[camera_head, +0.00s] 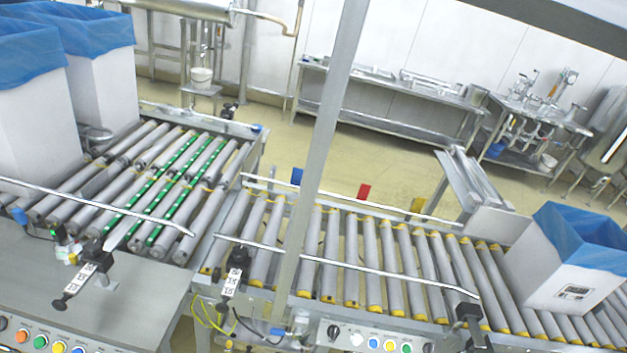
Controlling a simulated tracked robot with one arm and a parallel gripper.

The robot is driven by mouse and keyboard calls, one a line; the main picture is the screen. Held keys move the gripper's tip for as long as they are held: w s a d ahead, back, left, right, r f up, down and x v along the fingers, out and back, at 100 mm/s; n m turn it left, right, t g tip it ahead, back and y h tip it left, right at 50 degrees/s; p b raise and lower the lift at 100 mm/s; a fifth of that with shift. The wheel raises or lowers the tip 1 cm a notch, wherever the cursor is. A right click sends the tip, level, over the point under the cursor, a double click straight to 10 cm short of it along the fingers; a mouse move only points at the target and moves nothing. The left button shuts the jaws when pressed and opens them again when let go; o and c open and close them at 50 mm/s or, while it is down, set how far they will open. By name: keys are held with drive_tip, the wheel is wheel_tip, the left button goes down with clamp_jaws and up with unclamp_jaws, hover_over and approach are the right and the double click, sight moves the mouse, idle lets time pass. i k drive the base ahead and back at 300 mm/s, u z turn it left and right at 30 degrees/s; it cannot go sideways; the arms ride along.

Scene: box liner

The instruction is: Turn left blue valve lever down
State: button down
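A small blue part (18,215), which looks like a valve lever, sits at the far left edge beside the roller conveyor, above the steel cabinet. Another small blue part (276,331), also lever-like, sits low in the middle under the front rail of the right conveyor. Both are too small to tell clearly whether the handle points up, sideways or down. My gripper is not in view, so its distance from either blue part does not show.
A left conveyor (190,170) and a right conveyor (390,262) fill the middle. White boxes with blue liners stand at left (100,85) and right (565,270). A grey post (325,150) crosses the view. Button panels (50,340) line the front. Open floor (375,155) lies behind.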

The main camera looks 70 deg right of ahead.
sight(297, 334)
drive_tip(key=z, duration=2.85)
drive_tip(key=i, duration=0.5)
drive_tip(key=u, duration=2.7)
